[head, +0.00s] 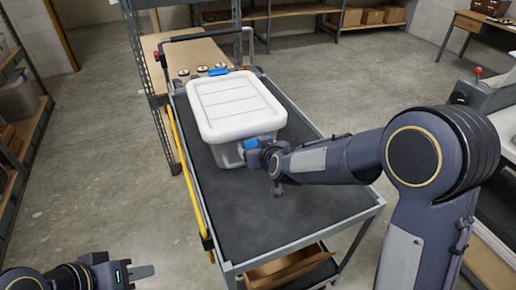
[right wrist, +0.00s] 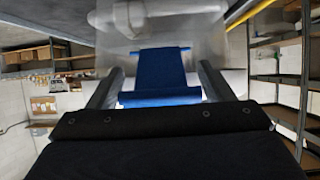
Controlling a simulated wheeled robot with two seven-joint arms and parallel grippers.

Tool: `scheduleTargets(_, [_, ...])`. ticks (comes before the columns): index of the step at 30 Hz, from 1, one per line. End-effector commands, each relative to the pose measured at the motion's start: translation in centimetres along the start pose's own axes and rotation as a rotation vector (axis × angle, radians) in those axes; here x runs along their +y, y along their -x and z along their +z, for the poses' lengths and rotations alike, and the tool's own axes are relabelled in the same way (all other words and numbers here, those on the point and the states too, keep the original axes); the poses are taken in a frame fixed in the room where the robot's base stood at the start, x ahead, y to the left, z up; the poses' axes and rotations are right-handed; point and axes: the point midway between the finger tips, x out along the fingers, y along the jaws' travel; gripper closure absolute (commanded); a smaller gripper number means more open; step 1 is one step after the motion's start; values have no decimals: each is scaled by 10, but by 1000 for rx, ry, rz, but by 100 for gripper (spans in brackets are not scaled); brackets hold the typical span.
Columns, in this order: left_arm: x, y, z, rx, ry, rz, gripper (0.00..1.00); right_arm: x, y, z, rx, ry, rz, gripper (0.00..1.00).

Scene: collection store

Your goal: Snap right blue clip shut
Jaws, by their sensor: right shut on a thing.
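A translucent box (head: 228,151) with a white lid (head: 235,103) stands on the dark top of a cart. The right blue clip (head: 251,143) is on the box's near side, and it also shows large in the right wrist view (right wrist: 162,70). My right gripper (head: 260,156) is at this clip, with one finger on each side of it, shut on it. Whether the clip is latched over the lid rim I cannot tell. Another blue clip (head: 218,71) shows at the box's far side. My left gripper (head: 141,272) is low at the left, away from the box; its opening is unclear.
The cart (head: 290,208) has a raised metal rim, a yellow rail (head: 190,180) on its left and a dark handle (head: 200,36) at its far end. Its near top is bare. Several round items (head: 201,70) lie behind the box. Shelving stands around; the floor between is clear.

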Motion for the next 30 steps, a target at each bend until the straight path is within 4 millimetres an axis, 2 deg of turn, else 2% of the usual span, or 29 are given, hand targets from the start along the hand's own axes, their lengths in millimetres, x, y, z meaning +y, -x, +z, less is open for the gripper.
scheduleTargets(13, [0,0,0,0,0,0,67,1,0,-3,9,0,2,67])
scheduleTargets(14, [0,0,0,0,0,0,67,1,0,-3,9,0,2,23])
scheduleTargets(18, [0,0,0,0,0,0,67,0,0,-2,6,0,2,5])
scheduleTargets(26, [0,0,0,0,0,0,67,0,0,-1,2,0,1,3])
scheduleTargets(30, [0,0,0,0,0,0,67,0,10,-1,2,1,0,3])
